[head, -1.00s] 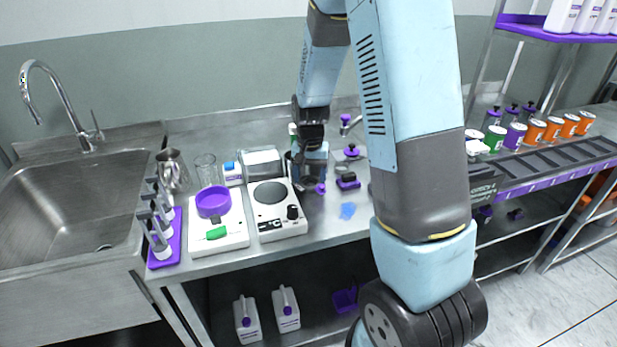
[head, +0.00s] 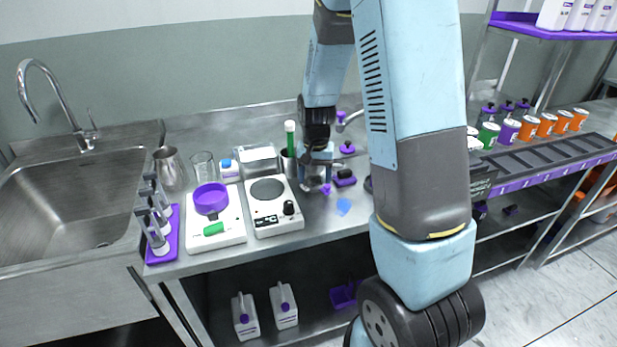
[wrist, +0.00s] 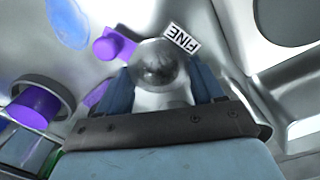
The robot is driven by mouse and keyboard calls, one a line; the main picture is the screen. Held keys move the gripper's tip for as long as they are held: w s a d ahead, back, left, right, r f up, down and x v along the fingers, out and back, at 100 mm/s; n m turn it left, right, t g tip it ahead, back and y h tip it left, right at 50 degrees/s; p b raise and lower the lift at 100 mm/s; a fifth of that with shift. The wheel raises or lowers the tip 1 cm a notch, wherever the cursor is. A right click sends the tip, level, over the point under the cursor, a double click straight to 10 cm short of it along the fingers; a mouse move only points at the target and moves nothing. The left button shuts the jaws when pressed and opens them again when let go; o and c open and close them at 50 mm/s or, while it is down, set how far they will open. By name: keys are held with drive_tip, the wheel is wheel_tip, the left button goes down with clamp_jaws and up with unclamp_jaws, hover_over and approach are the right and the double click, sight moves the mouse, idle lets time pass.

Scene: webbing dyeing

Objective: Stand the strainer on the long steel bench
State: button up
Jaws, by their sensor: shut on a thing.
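My gripper (wrist: 163,88) is shut on the strainer (wrist: 158,65), a rounded grey metal piece between the two blue fingers in the wrist view. A white tag reading "FINE" (wrist: 181,38) shows beside it, and a purple knob (wrist: 113,45) sticks out on its left. In the head view my gripper (head: 316,180) is low over the long steel bench (head: 270,243), just right of the white hot plate. The purple knob also shows there (head: 326,189). The strainer is mostly hidden by the fingers, and I cannot tell whether it touches the bench.
A purple-and-black item (head: 343,177) is close on the right. Bare bench with a blue patch (head: 344,207) lies in front.

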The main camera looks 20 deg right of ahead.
sight(316, 181)
drive_tip(key=shift+s+d, duration=0.15)
drive_tip(key=shift+d, duration=0.05)
drive_tip(key=o, duration=1.1)
drive_tip(key=shift+o, duration=0.2)
wheel_tip(316, 181, up, 14)
drive_tip(key=shift+f, duration=0.2)
